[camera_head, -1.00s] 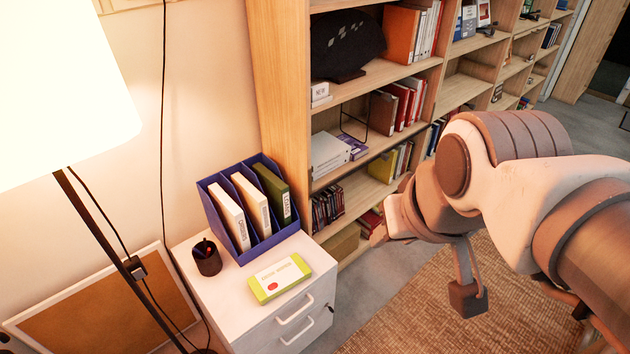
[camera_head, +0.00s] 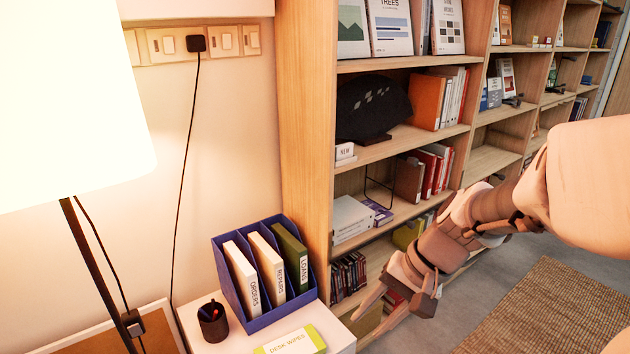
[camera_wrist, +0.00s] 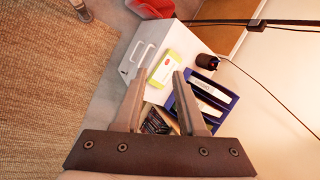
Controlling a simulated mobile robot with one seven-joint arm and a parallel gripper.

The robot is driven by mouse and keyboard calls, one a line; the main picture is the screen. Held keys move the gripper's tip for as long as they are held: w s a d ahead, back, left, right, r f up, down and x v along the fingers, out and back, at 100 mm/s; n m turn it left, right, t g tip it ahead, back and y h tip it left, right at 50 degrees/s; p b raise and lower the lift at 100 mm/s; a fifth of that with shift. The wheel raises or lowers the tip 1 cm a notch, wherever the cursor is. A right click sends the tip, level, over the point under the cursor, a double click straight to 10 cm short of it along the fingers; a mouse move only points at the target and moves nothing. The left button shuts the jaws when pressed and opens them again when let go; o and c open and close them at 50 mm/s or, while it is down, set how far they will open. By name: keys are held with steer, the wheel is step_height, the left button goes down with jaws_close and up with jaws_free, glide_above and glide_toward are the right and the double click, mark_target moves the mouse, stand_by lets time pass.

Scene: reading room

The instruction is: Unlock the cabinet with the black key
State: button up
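The white cabinet (camera_head: 341,336) shows only as part of its top at the bottom of the head view; its front is out of that frame. The wrist view shows the cabinet (camera_wrist: 188,40) with drawer handles on its front, seen turned. I cannot make out the black key or the lock in either current view. My gripper (camera_wrist: 158,76) is open, with its two fingers apart and nothing visible between them. In the head view my gripper (camera_head: 378,308) hangs to the right of the cabinet, in front of the shelves.
On the cabinet stand a blue file holder (camera_head: 282,308) with binders, a dark pen cup (camera_head: 213,325) and a desk wipes pack (camera_head: 292,343). A tall bookshelf (camera_head: 305,130) rises behind. A lit lamp (camera_head: 70,110) stands left. Floor and a woven rug (camera_head: 550,310) lie right.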

steer(key=w+d+f+m+t+y+b, duration=0.1)
steer(key=w+d+f+m+y+b, duration=0.2)
steer(key=f, duration=0.7)
steer(key=w+d+f+m+t+y+b, duration=0.1)
steer(key=w+f+m+b, duration=0.3)
steer(key=f, duration=0.7)
steer(key=w+d+f+m+t+y+b, duration=0.25)
steer(key=w+f+m, duration=0.25)
steer(key=f, duration=0.5)
steer(key=s+d+f+m+t+h+b, duration=0.15)
steer(key=f+m, duration=0.25)
steer(key=f, duration=0.6)
steer(key=s+d+f+m+t+h+b, duration=0.1)
steer(key=d+f+m+t+b, duration=0.2)
steer(key=f, duration=0.8)
steer(key=s+d+f+m+t+h+b, duration=0.1)
steer(key=f+m+h+b, duration=0.3)
steer(key=f, duration=0.6)
steer(key=w+a+f+y+b, duration=0.1)
steer(key=w+a+f+b, duration=0.1)
steer(key=w, duration=0.4)
steer(key=w+a+f+y+b, duration=0.1)
steer(key=w+a+f+b, duration=0.1)
steer(key=w+a+f, duration=0.2)
steer(key=shift+w+a+f+m, duration=0.25)
steer(key=shift+w+a+m, duration=0.05)
steer(key=shift+w+a, duration=1.2)
steer(key=shift+c, duration=0.3)
steer(key=shift+d, duration=0.1)
jaws_close()
